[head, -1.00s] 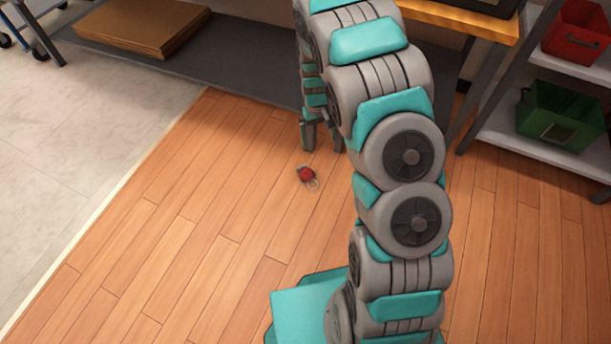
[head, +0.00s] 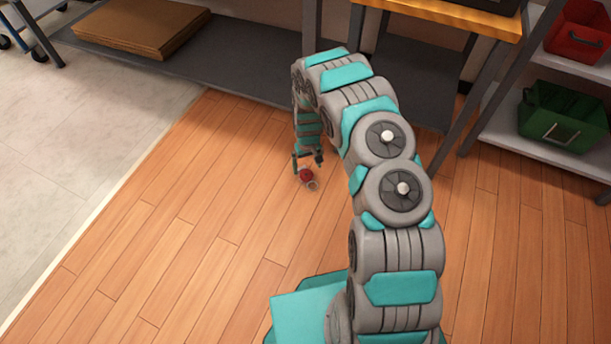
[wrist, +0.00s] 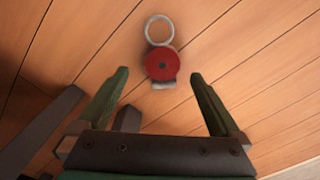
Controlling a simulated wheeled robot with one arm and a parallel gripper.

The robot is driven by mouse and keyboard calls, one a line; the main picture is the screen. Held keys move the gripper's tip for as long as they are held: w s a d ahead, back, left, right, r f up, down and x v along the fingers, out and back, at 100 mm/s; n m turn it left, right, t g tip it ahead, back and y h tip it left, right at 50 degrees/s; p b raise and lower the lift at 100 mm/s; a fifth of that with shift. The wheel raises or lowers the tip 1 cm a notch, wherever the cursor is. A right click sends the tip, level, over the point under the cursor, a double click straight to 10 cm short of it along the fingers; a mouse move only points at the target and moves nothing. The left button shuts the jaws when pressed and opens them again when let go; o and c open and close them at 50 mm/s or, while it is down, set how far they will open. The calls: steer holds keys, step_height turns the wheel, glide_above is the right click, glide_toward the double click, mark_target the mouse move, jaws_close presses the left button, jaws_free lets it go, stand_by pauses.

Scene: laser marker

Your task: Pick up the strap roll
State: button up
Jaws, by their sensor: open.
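The strap roll (head: 306,175) is a small red disc with a dark centre and a pale ring at one end. It lies on the wooden floor. In the wrist view the strap roll (wrist: 162,64) is just beyond the fingertips, roughly centred between them, with its ring pointing away from my gripper. My gripper (head: 308,158) points down at the strap roll from just behind it in the head view. In the wrist view my gripper (wrist: 159,76) has its two green fingers wide apart with nothing between them. Whether a finger touches the roll cannot be told.
A low grey shelf (head: 240,85) with flat cardboard (head: 140,25) on it runs along the back. At the right, a rack holds a green bin (head: 562,117) and a red bin (head: 578,32). The wooden floor (head: 200,220) around the roll is clear.

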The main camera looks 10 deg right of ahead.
mark_target(306, 175)
steer(key=f, duration=0.3)
steer(key=shift+s+a+f, duration=0.2)
steer(key=shift+f, duration=0.2)
steer(key=shift+w+f, duration=0.1)
steer(key=shift+f, duration=0.3)
jaws_close()
steer(key=shift+r, duration=0.15)
